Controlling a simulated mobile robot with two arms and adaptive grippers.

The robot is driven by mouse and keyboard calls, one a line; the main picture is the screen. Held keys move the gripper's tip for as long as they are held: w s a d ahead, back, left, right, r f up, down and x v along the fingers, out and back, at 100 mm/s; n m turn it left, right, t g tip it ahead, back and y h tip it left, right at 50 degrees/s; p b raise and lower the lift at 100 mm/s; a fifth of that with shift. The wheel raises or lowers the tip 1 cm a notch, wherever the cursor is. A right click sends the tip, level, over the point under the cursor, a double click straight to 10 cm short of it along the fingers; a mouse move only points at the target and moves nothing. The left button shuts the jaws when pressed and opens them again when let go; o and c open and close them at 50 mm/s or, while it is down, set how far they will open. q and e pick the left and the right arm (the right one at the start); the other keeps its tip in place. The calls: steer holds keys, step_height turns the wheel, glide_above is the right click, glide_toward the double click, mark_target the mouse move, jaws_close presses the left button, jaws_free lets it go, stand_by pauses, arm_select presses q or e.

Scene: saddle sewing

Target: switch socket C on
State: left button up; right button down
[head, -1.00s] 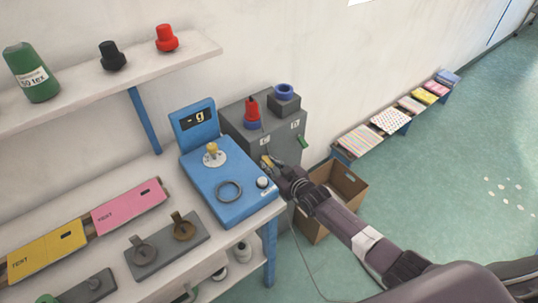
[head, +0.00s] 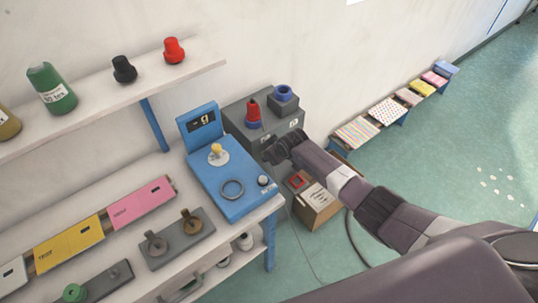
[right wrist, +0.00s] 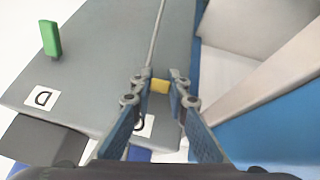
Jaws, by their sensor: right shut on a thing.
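The grey socket box (head: 240,110) stands behind the blue scale, with label C (head: 266,137) and label D (head: 293,123) on its front. In the right wrist view its grey face (right wrist: 95,75) shows label D (right wrist: 42,97), a green switch lever (right wrist: 50,38), and label C (right wrist: 146,124) partly behind a finger. My right gripper (head: 274,150) is at the front of the box near label C. In the right wrist view it (right wrist: 162,82) is shut on a small yellow lever (right wrist: 160,86). A thin grey cable runs past its fingertips. My left gripper is out of view.
The blue scale (head: 228,200) sits on the white bench, left of my gripper. A cardboard box (head: 318,208) stands on the floor below my right forearm.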

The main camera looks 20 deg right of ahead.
stand_by(0.4)
steer(key=c, duration=1.8)
jaws_free()
steer(key=shift+c, duration=0.2)
steer(key=shift+r, duration=0.1)
steer(key=v, duration=1.1)
steer(key=shift+s+r, duration=0.2)
steer(key=shift+r, duration=0.15)
steer(key=shift+f, duration=0.1)
